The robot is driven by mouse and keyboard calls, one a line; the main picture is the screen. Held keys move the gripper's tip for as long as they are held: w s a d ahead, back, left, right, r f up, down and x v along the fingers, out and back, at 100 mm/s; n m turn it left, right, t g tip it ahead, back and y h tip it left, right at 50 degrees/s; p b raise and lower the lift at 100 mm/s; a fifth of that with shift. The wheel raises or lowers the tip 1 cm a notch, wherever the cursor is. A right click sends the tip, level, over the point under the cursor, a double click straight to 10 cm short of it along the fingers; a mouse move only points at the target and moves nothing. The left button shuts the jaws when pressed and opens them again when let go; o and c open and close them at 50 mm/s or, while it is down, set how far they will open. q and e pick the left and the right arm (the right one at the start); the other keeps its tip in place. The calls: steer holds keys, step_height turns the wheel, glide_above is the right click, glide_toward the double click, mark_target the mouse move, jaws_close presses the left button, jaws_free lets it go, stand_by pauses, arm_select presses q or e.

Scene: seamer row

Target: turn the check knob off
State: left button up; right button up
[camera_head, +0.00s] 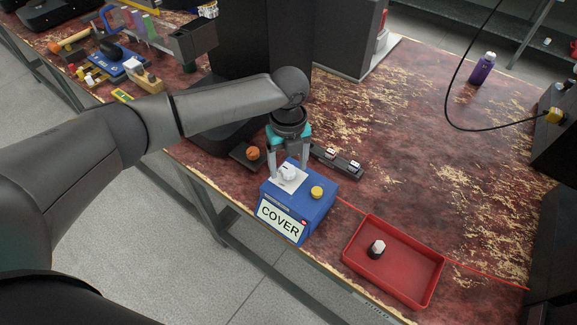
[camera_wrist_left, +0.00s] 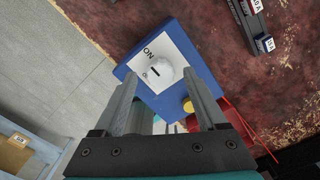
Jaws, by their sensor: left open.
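A white round knob (camera_head: 289,173) sits on a white plate on top of a blue box (camera_head: 316,210) whose front label reads COVER. In the left wrist view the knob (camera_wrist_left: 159,73) has a short dark mark, with ON printed above it and a partly hidden word at its lower left. A yellow button (camera_head: 317,192) is beside the plate. My left gripper (camera_head: 289,167) is open, pointing down over the box, with its fingers on either side of the knob. Whether they touch it I cannot tell. My right gripper is not in view.
A red tray (camera_head: 361,275) with a black-and-white piece (camera_head: 377,248) stands right of the box. A purple bottle (camera_head: 482,68) stands at back right. The table's right middle is mostly clear.

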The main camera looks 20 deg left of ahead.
arm_select(q)
steer(key=shift+f, duration=0.25)
jaws_close()
stand_by(0.5)
